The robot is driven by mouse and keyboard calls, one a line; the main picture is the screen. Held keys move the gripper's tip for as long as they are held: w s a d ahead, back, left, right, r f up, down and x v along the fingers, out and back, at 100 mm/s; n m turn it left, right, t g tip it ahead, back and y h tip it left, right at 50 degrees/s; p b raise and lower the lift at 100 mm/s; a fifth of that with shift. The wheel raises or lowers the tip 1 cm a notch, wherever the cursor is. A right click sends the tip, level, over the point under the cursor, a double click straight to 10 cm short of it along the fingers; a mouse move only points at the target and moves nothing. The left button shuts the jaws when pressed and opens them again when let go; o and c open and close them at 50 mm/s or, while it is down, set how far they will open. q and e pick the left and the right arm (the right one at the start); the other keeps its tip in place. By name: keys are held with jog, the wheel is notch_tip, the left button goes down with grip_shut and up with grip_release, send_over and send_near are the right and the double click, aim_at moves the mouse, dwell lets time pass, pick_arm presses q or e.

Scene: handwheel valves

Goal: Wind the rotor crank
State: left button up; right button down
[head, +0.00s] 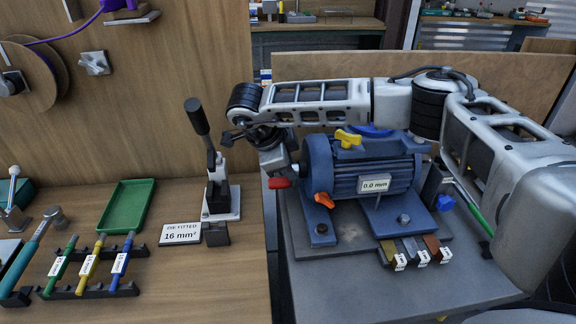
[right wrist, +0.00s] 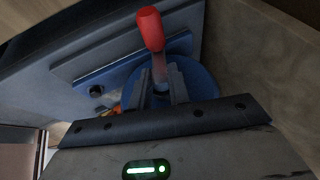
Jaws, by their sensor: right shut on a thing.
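The blue motor (head: 390,178) stands on a grey bench, with a label (head: 374,184) reading 0.0 mm on its side. The rotor crank's red handle (head: 280,182) shows at the motor's left end; it also shows in the right wrist view (right wrist: 151,28), standing out beyond the fingers. My right gripper (right wrist: 160,84) is shut on the crank, its two fingers on either side of the metal stem below the red handle. In the head view my right arm reaches over the motor and hides part of its top and left end. My left gripper is not in view.
A yellow lever (head: 348,138) and an orange lever (head: 323,200) sit on the motor. Several tagged blocks (head: 420,250) lie in front of it. On the wooden table left are a lever press (head: 220,200), a green tray (head: 124,207) and a rack of coloured tools (head: 88,266).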

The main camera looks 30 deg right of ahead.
jog(key=shift+s+a+t+h+b, duration=0.1)
jog(key=shift+t+h+b, duration=0.4)
jog(key=shift+t+b, duration=0.4)
jog(key=c, duration=1.3)
grip_release()
jog(key=s+a, duration=0.1)
jog(key=a, duration=0.3)
jog(key=s+a+r+b, duration=0.1)
jog(key=s+a, duration=0.1)
jog(key=a, duration=0.2)
jog(key=s+a+r+b, duration=0.1)
jog(key=s+a, duration=0.1)
jog(key=a, duration=0.2)
jog(key=shift+s+a+r, duration=0.15)
jog(key=shift+a+r, duration=0.05)
jog(key=shift+a, duration=0.15)
